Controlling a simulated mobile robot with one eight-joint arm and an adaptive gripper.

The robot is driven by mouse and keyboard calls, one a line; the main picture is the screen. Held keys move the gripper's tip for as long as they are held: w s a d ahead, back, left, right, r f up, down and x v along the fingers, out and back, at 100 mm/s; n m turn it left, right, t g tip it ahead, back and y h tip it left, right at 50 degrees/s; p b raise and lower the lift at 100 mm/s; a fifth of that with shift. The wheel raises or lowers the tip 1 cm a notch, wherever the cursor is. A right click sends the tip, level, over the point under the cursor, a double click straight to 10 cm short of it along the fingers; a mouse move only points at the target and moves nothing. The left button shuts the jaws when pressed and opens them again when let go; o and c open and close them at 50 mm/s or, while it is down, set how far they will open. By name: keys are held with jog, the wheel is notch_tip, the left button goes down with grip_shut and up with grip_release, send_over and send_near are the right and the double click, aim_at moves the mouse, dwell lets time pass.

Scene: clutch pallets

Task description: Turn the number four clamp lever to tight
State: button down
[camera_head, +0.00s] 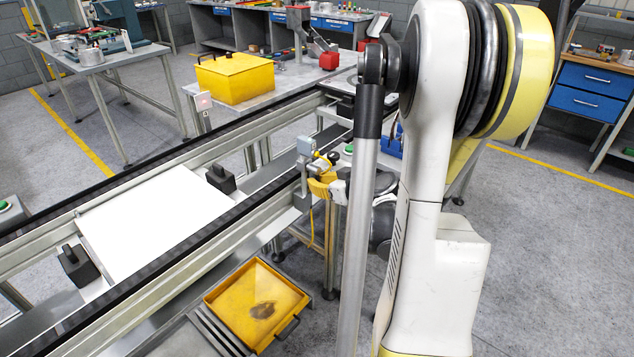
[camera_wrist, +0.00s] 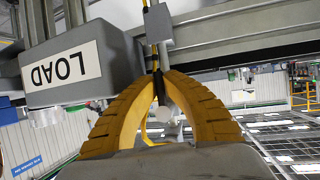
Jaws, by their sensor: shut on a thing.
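In the wrist view the two yellow ribbed fingers of my gripper (camera_wrist: 162,78) come together at their tips on a small dark part (camera_wrist: 157,88). A pale round piece (camera_wrist: 164,114) shows between the fingers, and I cannot tell whether it belongs to that part. In the head view my gripper (camera_head: 322,180) is at the near rail of the conveyor, beside a small grey box (camera_head: 303,147); my arm partly hides this area. No lever marked four can be made out, and no lever position can be read.
A grey block with a LOAD label (camera_wrist: 64,70) is close to the left finger. A yellow cable (camera_head: 312,232) hangs below the rail. A white plate (camera_head: 155,225) lies on the conveyor between black blocks (camera_head: 221,178). A yellow tray (camera_head: 257,306) sits below; a yellow box (camera_head: 236,77) stands behind.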

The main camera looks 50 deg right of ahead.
jog(key=c, duration=1.5)
grip_release()
jog(key=v, duration=1.2)
jog(key=shift+r, duration=0.1)
